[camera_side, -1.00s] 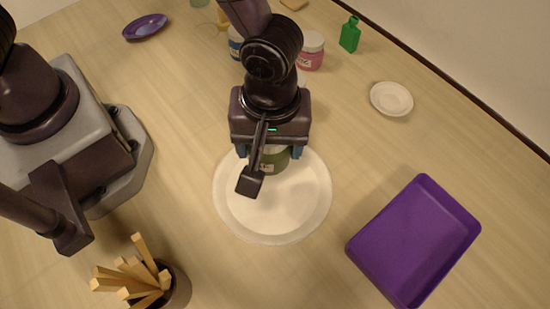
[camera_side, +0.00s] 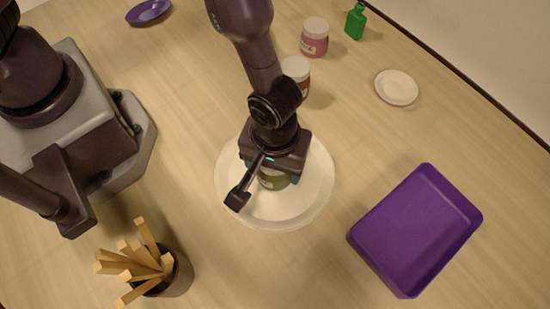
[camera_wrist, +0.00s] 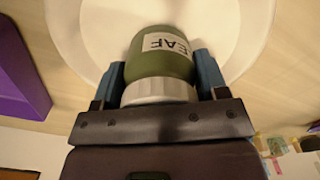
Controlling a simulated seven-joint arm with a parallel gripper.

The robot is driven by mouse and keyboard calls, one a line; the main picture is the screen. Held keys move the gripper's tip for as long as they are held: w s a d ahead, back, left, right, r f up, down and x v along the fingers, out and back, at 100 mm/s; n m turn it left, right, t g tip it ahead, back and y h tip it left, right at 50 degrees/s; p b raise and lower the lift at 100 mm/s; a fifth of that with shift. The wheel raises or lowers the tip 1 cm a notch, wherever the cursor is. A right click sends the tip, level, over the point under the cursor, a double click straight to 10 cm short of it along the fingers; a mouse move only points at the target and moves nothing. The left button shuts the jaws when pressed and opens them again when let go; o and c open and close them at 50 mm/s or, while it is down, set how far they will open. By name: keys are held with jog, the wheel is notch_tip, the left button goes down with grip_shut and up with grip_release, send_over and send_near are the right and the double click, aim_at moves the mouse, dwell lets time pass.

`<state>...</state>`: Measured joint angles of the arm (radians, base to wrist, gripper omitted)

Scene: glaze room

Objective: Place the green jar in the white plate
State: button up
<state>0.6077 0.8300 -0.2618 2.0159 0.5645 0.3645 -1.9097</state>
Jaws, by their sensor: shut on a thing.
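The green jar (camera_side: 272,181) has a white lid and a pale label. In the wrist view the jar (camera_wrist: 165,55) sits between the two blue fingers of my gripper (camera_wrist: 160,80), which is shut on it near the lid. The white plate (camera_side: 305,205) is large and round, and it lies under the jar and my gripper (camera_side: 268,172) in the side view. The plate (camera_wrist: 95,25) also fills the wrist view behind the jar. My arm hides much of the jar in the side view. I cannot tell whether its base touches the plate.
A purple tray (camera_side: 415,230) lies to the right, and a cup of wooden sticks (camera_side: 178,275) stands at the lower left. A small white saucer (camera_side: 397,87), a green bottle (camera_side: 356,22), a pink jar (camera_side: 314,38), another white-lidded jar (camera_side: 297,74) and a purple dish (camera_side: 148,12) are farther back.

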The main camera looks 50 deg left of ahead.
jog(key=o, duration=1.1)
jog(key=shift+f, duration=0.1)
jog(key=shift+c, duration=0.2)
